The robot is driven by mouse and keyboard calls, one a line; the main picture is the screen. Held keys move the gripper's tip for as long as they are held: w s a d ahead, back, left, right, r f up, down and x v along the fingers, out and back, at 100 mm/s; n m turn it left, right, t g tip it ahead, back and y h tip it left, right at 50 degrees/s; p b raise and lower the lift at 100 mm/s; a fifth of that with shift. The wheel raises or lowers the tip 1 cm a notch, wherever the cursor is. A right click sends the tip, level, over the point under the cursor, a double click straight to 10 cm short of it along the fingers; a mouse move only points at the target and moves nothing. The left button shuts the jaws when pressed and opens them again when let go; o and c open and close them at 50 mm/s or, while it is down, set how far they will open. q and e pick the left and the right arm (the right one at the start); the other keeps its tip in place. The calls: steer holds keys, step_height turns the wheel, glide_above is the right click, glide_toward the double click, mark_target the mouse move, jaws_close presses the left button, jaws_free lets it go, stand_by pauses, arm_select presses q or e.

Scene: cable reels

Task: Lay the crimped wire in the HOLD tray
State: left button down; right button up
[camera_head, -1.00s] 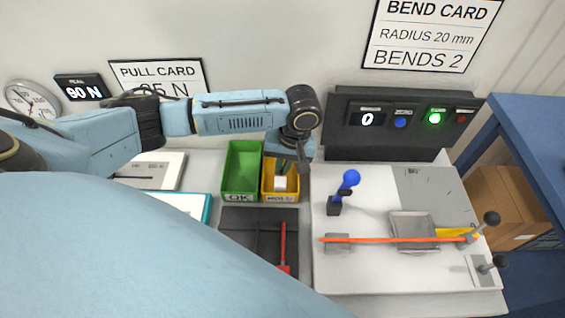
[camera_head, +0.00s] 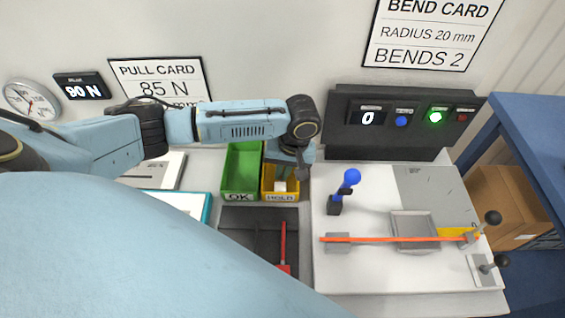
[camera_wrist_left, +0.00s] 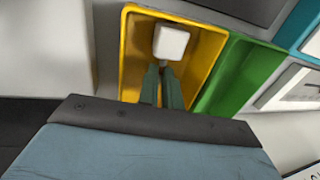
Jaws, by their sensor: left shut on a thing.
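The yellow HOLD tray (camera_head: 268,196) stands right of the green OK tray (camera_head: 240,172); the HOLD tray also shows in the left wrist view (camera_wrist_left: 130,58). My left gripper (camera_head: 284,174) points down into the HOLD tray. In the left wrist view my left gripper (camera_wrist_left: 163,75) has its fingers close together, shut on the crimped wire. A white block (camera_wrist_left: 171,42), which looks like the wire's end piece, shows at the fingertips, within the tray's walls. The wire itself is too small or hidden to make out. My right gripper is not in view.
A dark tray with a red-handled tool (camera_head: 283,250) lies in front of the trays. At right, a pale bending board holds an orange rod (camera_head: 390,239) and a blue-knobbed lever (camera_head: 350,180). A dark control panel (camera_head: 400,125) stands behind it.

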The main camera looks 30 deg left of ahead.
arm_select(q)
steer(key=shift+f, duration=0.3)
steer(key=c, duration=1.5)
jaws_free()
step_height(320, 180, up, 24)
steer(key=w+d+p, duration=0.1)
steer(key=d+p, duration=0.1)
steer(key=p, duration=1.1)
steer(key=shift+w+d+p, duration=0.15)
steer(key=shift+p, duration=0.25)
